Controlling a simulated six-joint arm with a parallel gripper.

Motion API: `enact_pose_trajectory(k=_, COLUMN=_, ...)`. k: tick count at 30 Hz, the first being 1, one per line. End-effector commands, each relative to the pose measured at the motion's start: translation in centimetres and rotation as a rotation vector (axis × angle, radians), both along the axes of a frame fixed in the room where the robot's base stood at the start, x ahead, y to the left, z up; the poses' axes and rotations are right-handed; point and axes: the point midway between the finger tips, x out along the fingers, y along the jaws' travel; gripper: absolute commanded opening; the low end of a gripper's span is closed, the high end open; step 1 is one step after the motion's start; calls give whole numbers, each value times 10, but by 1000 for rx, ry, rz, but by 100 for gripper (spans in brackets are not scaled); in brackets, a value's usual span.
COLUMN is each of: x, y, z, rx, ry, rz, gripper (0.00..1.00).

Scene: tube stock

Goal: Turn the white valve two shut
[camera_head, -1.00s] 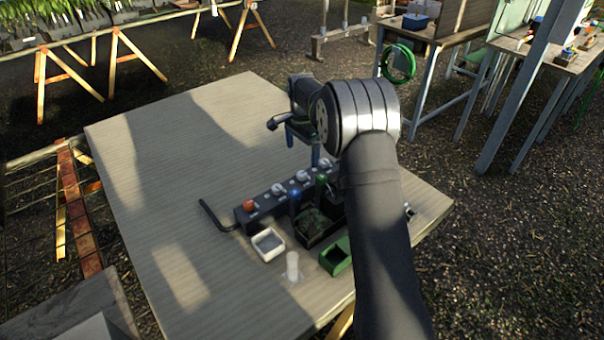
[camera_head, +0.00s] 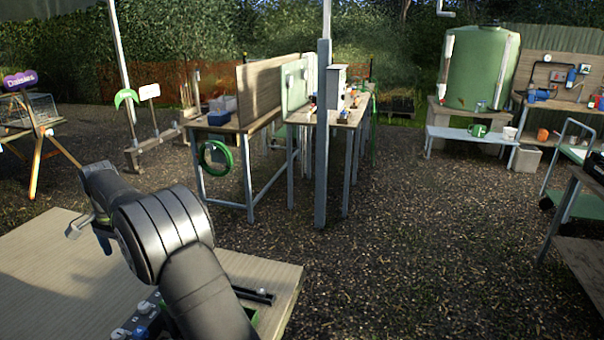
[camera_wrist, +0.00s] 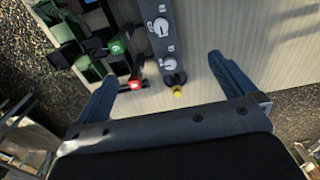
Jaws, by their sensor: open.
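My gripper (camera_wrist: 160,68) is open, with its two blue fingers apart on either side of the end of a dark valve block (camera_wrist: 151,8). Two white valve knobs show on the block in the wrist view, an upper one (camera_wrist: 160,27) and a lower one (camera_wrist: 168,64). Both lie between or just beyond the fingertips, and I see no finger touching them. I cannot read which is valve two. In the head view my gripper (camera_head: 103,238) hangs above the table, and part of the block with a white knob (camera_head: 143,307) shows at the bottom edge, partly hidden by my arm.
A red-tipped piece (camera_wrist: 135,83), a green-topped piece (camera_wrist: 116,46) and dark and green trays lie left of the block. A yellow tip (camera_wrist: 177,91) is at its end. The wooden table (camera_wrist: 255,50) is bare to the right. Other benches stand well beyond in the head view.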

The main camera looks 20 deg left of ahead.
Motion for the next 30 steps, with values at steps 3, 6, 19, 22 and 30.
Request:
enact_pose_trajectory(k=3, x=0, y=0, z=0, rx=0, ry=0, rz=0, gripper=76)
enact_pose_trajectory(k=6, x=0, y=0, z=0, rx=0, ry=0, rz=0, gripper=57)
enact_pose_trajectory(k=19, x=0, y=0, z=-3, rx=0, ry=0, rz=362, gripper=52)
enact_pose_trajectory(k=22, x=0, y=0, z=-5, rx=1, ry=-1, rz=561, gripper=52)
enact_pose_trajectory(k=30, x=0, y=1, z=-8, rx=1, ry=0, rz=1098, gripper=52)
